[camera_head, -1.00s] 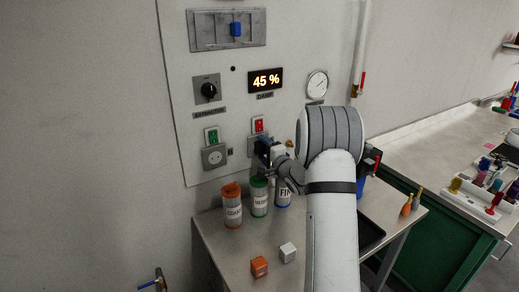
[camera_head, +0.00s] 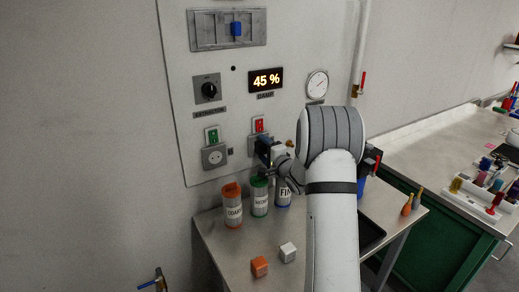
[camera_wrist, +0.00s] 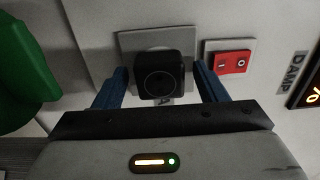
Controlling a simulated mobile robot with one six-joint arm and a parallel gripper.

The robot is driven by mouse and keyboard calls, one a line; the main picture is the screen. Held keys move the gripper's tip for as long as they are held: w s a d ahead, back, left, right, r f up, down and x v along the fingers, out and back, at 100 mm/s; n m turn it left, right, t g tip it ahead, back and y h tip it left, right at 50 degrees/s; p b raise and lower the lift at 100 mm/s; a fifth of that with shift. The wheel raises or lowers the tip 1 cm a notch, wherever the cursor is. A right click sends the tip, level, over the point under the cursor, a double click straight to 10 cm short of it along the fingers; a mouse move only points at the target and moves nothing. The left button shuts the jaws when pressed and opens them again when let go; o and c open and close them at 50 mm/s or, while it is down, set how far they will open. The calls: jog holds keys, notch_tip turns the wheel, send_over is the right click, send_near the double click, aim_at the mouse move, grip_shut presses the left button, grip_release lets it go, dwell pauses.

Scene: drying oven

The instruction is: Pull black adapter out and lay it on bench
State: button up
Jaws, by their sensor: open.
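The black adapter (camera_wrist: 158,76) is a dark block with a round face, set against a grey socket plate (camera_wrist: 128,40) on the wall panel in the wrist view. My gripper (camera_wrist: 165,88) is open, with one blue finger on each side of the adapter and a visible gap on the right. Whether the left finger touches it I cannot tell. In the head view my gripper (camera_head: 268,150) is at the right-hand socket, and the adapter is hidden behind it and my arm. The bench (camera_head: 235,260) stands below the panel.
Orange-lidded (camera_head: 232,206), green-lidded (camera_head: 259,196) and blue-labelled (camera_head: 283,194) canisters stand on the bench beneath my gripper. An orange cube (camera_head: 259,266) and a white cube (camera_head: 288,252) lie nearer the front. A red switch (camera_wrist: 233,62) is beside the socket. Bare bench lies around the cubes.

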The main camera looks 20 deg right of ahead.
aim_at(264, 149)
jog(key=shift+c, duration=0.3)
jog(key=c, duration=1.2)
jog(key=shift+s+d, duration=0.2)
jog(key=shift+s, duration=0.8)
jog(key=shift+s+d, duration=0.2)
jog(key=shift+s, duration=0.75)
jog(key=shift+s+d, duration=0.2)
jog(key=shift+s, duration=0.8)
